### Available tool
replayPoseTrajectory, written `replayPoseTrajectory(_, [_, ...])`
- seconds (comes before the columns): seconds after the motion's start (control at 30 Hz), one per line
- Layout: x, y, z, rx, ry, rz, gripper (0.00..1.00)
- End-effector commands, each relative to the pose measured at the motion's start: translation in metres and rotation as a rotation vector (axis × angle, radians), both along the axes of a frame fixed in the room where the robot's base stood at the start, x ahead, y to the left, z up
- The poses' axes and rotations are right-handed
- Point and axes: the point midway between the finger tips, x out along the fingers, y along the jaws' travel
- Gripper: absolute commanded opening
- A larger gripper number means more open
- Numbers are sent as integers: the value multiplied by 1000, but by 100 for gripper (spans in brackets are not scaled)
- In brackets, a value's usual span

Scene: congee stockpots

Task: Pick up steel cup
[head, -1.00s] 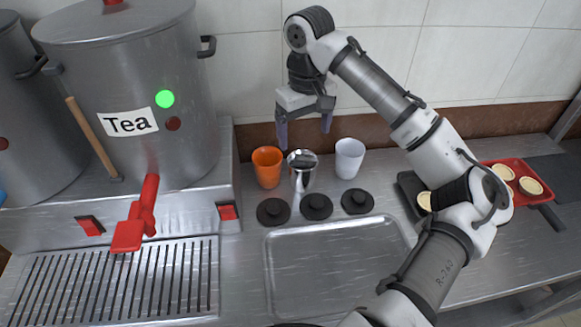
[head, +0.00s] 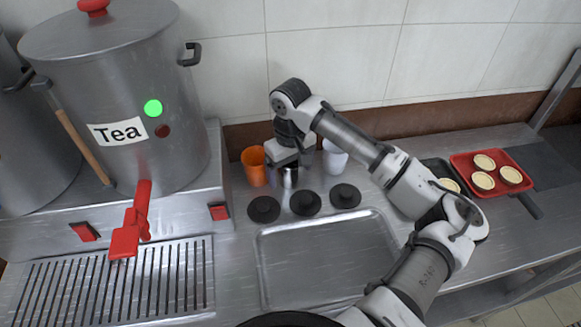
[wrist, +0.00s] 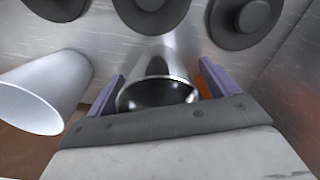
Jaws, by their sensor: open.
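The steel cup (head: 289,177) stands upright on the counter between an orange cup (head: 254,168) and a white cup (head: 335,160). My gripper hides most of it in the head view. In the wrist view the steel cup (wrist: 158,88) lies between the two purple fingers of my open gripper (wrist: 160,85), its dark open mouth toward the palm. Gaps show beside the cup, and I cannot tell whether either finger touches it. The white cup (wrist: 45,92) is outside the left finger. A bit of orange shows behind the right finger.
Several black lids, one of them here (head: 305,202), lie in front of the cups. A metal tray (head: 262,262) lies nearer. The tea pot (head: 165,75) with a red tap (head: 130,228) stands left. A red tray (head: 463,163) with small tarts is at right.

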Motion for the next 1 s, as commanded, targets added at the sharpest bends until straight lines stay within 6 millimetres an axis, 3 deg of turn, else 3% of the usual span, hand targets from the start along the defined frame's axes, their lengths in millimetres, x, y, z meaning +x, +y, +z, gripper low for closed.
replayPoseTrajectory(0.13, [0,0,-11,0,1,0,87])
replayPoseTrajectory(0.33, [0,0,-12,0,1,0,87])
replayPoseTrajectory(0.77, [0,0,-12,1,1,0,34])
replayPoseTrajectory(1.0, [0,0,-8,1,-1,0,34])
